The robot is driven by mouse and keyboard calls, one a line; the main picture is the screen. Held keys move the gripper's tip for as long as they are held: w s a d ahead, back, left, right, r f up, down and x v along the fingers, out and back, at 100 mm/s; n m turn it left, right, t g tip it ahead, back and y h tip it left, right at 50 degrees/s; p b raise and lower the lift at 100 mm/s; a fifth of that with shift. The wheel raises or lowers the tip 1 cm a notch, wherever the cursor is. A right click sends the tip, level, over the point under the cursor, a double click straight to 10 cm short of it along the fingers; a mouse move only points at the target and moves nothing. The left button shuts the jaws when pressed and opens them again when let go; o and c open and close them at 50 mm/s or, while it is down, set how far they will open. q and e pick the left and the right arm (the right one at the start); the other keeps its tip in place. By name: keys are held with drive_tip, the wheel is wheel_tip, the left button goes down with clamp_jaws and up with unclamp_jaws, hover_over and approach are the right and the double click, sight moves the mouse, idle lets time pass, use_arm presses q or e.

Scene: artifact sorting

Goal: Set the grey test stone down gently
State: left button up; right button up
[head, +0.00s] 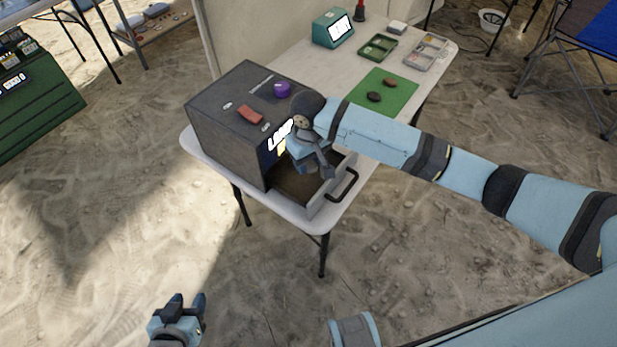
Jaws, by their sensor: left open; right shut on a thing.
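My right gripper (320,171) points down inside the open drawer (326,205) of a dark grey box (228,125) on the white table. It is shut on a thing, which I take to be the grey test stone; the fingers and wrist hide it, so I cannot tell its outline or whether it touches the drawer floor. The drawer has a brown floor and a black handle at its front. My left gripper (187,306) is open and empty, low in the view, away from the table and above the sand.
A purple object (282,90) and a red block (250,115) lie on the box. Behind my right arm, a green mat (402,96) holds a dark stone (374,97) and a brown stone (390,82). Trays and a teal screen device (334,27) stand farther back.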

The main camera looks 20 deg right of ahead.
sight(308, 183)
wheel_tip(308, 183, down, 7)
drive_tip(key=shift+r+b, duration=0.1)
drive_tip(key=shift+b, duration=0.25)
drive_tip(key=o, duration=0.9)
